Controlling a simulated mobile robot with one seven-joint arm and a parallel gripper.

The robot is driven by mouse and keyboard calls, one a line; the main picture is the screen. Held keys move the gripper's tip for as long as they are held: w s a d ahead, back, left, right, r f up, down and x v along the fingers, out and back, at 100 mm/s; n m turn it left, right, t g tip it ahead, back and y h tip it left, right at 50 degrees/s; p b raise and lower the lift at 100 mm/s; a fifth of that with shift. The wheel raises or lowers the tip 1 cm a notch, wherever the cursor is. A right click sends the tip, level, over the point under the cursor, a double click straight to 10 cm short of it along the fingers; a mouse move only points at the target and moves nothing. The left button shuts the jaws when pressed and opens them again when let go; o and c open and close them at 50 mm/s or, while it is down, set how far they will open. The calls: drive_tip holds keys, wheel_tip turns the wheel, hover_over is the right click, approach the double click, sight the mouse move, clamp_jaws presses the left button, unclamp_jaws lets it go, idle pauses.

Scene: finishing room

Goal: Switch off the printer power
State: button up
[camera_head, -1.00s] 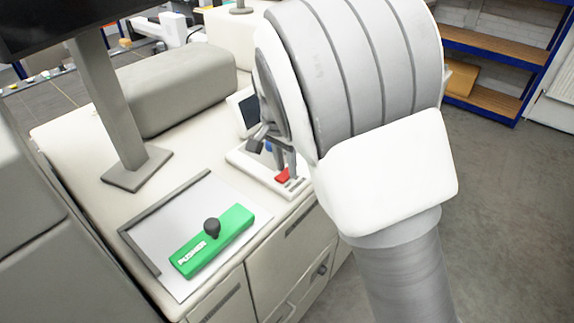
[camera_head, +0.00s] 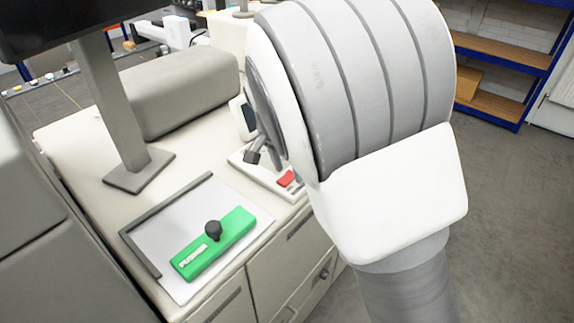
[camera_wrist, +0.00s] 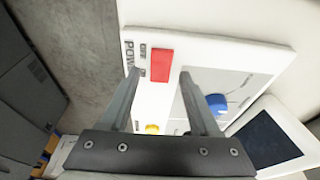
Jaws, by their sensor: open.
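The power panel is a white plate (camera_wrist: 220,53) with a red rocker switch (camera_wrist: 161,66) in the wrist view. The letters "POWER" and "OFF" are printed beside the switch. I cannot tell which way the switch is set. My gripper (camera_wrist: 159,74) is open and empty. Its two fingers point at the panel, with the switch between and slightly beyond their tips. Whether a finger touches the panel is unclear. In the head view the red switch (camera_head: 286,179) shows on the white panel, below my wrist. My arm hides most of the gripper there.
A blue knob (camera_wrist: 215,102) and a yellow button (camera_wrist: 152,129) are on the panel. A dark screen (camera_wrist: 268,140) stands beside it. A green "PUSHER" block (camera_head: 214,243) with a black knob lies on a pale plate. A monitor post (camera_head: 115,105) rises at the left.

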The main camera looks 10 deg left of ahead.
drive_tip(key=v, duration=1.7)
drive_tip(key=shift+r, duration=0.2)
drive_tip(key=s+d+r+n+y, duration=0.1)
drive_tip(key=s+d, duration=0.1)
drive_tip(key=d, duration=0.7)
drive_tip(key=s+d+f+n+t, duration=0.1)
drive_tip(key=s+d+f+n, duration=0.1)
drive_tip(key=s+d, duration=0.6)
drive_tip(key=s+d+f+n+t, duration=0.2)
drive_tip(key=s+d+n, duration=0.1)
drive_tip(key=s+d, duration=0.5)
drive_tip(key=shift+s+f, duration=0.4)
drive_tip(key=shift+s, duration=0.25)
drive_tip(key=shift+d, duration=0.1)
